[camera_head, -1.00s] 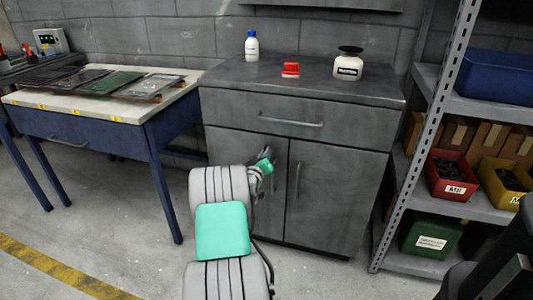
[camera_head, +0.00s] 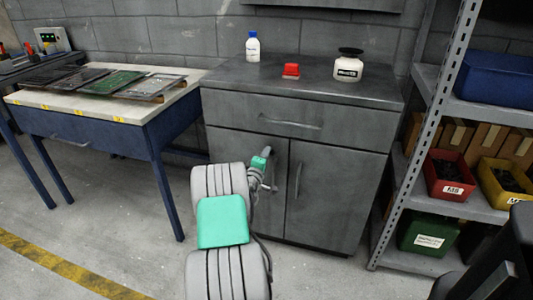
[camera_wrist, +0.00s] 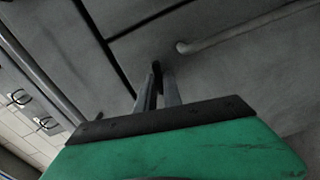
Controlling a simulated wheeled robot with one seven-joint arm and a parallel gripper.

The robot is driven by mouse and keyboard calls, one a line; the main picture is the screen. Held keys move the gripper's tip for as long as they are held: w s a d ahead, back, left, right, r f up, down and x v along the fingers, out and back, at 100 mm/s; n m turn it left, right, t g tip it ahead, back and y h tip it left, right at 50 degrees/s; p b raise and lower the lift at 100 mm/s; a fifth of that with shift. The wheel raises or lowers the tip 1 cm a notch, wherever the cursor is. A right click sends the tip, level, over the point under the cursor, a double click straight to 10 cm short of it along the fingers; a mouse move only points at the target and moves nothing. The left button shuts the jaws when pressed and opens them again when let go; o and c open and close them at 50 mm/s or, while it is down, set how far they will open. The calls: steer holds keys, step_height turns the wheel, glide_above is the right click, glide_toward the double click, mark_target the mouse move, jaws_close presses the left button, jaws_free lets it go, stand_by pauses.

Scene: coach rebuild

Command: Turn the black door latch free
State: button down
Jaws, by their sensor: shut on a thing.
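The grey cabinet (camera_head: 335,190) has a drawer above two doors. In the wrist view, a small black piece (camera_wrist: 156,68), which looks like the latch, shows at the fingertips against the grey cabinet face. My gripper (camera_wrist: 157,80) is shut on it, with one finger on each side. In the head view, my gripper (camera_head: 268,151) is at the upper part of the left door, and the latch is too small or hidden to make out. How far the latch is turned cannot be told.
A pale handle bar (camera_wrist: 235,30) lies close right of the fingertips in the wrist view. The right door's handle (camera_head: 298,178) is nearby. A blue-legged bench (camera_head: 150,122) stands left, and a metal shelf with bins (camera_head: 450,178) stands right.

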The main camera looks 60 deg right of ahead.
stand_by(0.3)
steer(key=c, duration=1.5)
jaws_free()
